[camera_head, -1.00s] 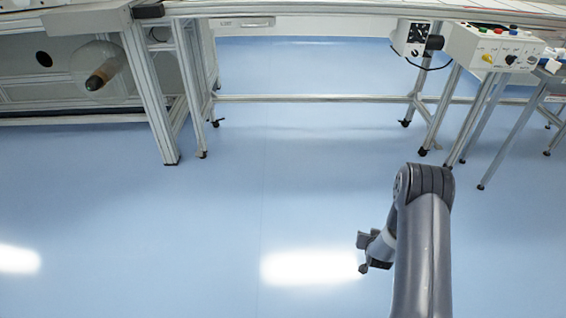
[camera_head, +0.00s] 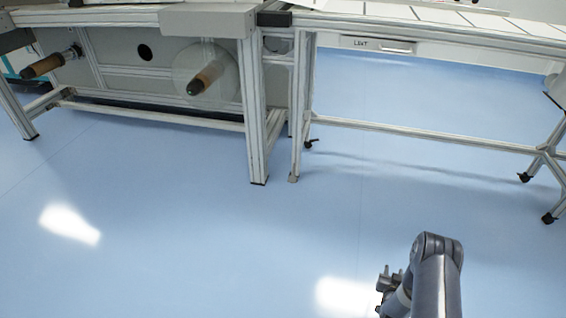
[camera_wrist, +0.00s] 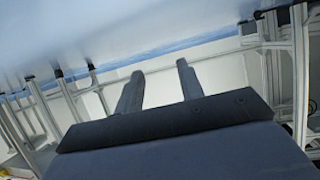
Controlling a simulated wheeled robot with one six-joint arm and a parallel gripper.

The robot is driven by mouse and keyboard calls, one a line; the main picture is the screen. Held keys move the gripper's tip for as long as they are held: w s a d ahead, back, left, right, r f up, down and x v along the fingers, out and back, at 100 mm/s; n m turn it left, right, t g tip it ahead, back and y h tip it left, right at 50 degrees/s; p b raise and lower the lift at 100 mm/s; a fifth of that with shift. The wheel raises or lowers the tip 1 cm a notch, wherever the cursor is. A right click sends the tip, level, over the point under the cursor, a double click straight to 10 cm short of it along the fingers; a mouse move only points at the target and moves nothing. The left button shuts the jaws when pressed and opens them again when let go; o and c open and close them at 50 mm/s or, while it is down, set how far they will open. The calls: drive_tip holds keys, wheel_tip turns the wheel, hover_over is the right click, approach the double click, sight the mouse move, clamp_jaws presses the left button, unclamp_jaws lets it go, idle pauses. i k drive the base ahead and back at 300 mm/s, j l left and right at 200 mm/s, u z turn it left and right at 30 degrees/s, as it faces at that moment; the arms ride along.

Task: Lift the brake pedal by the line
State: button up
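I see no brake pedal that I can make out in either view. My gripper (camera_head: 384,287) shows small at the lower right of the head view, over open blue floor and apart from the machine frame. In the wrist view its two fingers (camera_wrist: 158,85) stand apart with an empty gap between them. Nothing is held.
An aluminium machine frame (camera_head: 255,120) stands at the centre left, with rolls on brown cores (camera_head: 204,80) (camera_head: 47,64). A long table with a low crossbar (camera_head: 430,132) runs to the right. The blue floor (camera_head: 200,240) in front is clear.

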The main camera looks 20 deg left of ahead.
sight(291, 179)
drive_tip(key=i+j, duration=0.3)
drive_tip(key=j, duration=0.25)
drive_tip(key=i+j+u, duration=0.15)
drive_tip(key=j, duration=0.35)
drive_tip(key=i+j, duration=0.4)
drive_tip(key=i+j+u, duration=0.15)
drive_tip(key=i+j, duration=0.15)
drive_tip(key=j, duration=0.3)
drive_tip(key=i, duration=0.45)
